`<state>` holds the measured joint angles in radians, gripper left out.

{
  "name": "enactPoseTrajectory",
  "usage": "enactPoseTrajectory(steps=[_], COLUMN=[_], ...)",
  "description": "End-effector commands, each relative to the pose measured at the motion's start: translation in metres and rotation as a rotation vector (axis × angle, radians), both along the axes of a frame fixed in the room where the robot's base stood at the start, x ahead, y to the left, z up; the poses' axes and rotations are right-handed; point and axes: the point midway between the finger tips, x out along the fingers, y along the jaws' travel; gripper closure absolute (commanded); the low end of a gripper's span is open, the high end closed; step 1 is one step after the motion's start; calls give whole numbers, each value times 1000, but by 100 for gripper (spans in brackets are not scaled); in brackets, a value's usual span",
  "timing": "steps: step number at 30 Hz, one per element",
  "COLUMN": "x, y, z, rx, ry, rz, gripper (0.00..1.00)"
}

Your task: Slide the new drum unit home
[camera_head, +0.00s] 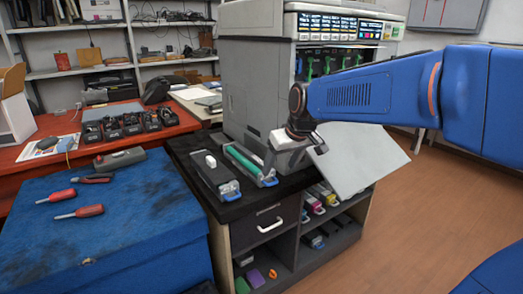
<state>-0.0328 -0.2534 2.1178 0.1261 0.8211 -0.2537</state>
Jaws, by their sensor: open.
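Two long drum units lie on the black cabinet top. The left unit (214,176) is dark grey with a white piece on top and a blue handle at its near end. The right unit (246,164) shows a green drum and also has a blue handle at its near end. I cannot tell which one is new. My gripper (294,162) is open, just right of the green-drum unit, and partly hides the area behind it. The printer (262,82) stands behind, with green-handled parts (327,65) in its open front bay. My arm hides part of that bay.
A pale flap (360,155) sticks out in front of the printer. The cabinet (262,222) has open shelves holding coloured cartridges. A blue table (115,235) with screwdrivers and pliers stands at left, near a red bench (50,180). Brown floor at right is mostly clear.

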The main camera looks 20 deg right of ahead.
Motion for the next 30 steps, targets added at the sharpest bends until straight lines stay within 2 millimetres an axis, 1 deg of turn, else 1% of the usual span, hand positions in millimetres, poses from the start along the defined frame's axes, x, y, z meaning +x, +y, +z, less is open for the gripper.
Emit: enactPoseTrajectory(steps=[1,6,9,12,15,20,26,30], x=[20,79,106,125,135,140,148,156], y=[3,13,17,20,22,23,26,28], z=[-1,-4,-7,-10,-11,-16,-33,-48], rx=[1,2,2,1,1,1,1,1], ry=[-1,-14,-22,-27,-31,-32,-30,-30], rz=[13,52,69,83,89,91,91,91], gripper=[34,34,34,34,34,34,34,34])
